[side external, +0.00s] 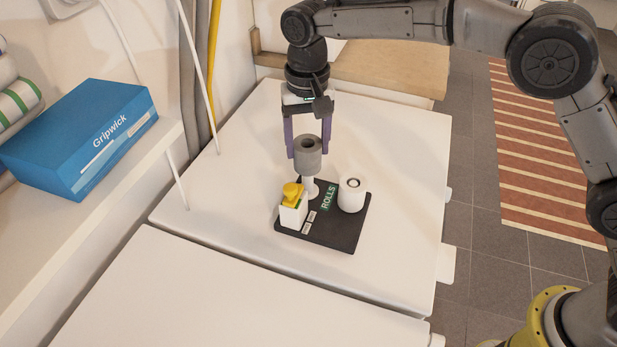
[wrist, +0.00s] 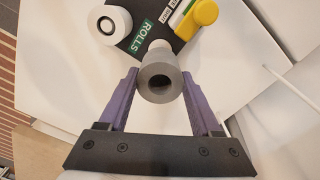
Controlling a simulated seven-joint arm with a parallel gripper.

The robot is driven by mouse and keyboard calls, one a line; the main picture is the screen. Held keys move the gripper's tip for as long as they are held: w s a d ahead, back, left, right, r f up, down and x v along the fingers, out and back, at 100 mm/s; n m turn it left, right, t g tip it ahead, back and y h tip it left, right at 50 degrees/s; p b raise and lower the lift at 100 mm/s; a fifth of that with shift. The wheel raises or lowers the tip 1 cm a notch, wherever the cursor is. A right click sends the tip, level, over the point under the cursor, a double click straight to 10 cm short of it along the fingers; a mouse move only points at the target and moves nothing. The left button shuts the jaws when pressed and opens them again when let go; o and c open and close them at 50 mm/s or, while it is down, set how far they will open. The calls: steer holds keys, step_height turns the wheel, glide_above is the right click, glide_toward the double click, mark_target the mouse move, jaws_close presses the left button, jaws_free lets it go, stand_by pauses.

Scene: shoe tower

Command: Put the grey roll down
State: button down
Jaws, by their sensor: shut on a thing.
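The grey roll (side external: 308,162) is a short cylinder with a hole through it, standing upright with the hole facing up. My gripper (side external: 308,150) is shut on it, with one purple finger on each side. The roll also shows between the fingers in the wrist view (wrist: 160,92). It is held above the back left edge of the black tray (side external: 345,236) marked ROLLS. A narrow white piece (side external: 311,190) shows just under the roll; I cannot tell whether they touch.
On the tray stand a white roll (side external: 351,196) at the right and a white block with a yellow top (side external: 292,203) at the front left. The white table (side external: 400,150) is clear around the tray. A shelf at the left carries a blue Gripwick box (side external: 85,135).

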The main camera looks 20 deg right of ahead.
steer(key=shift+r, duration=0.45)
stand_by(0.3)
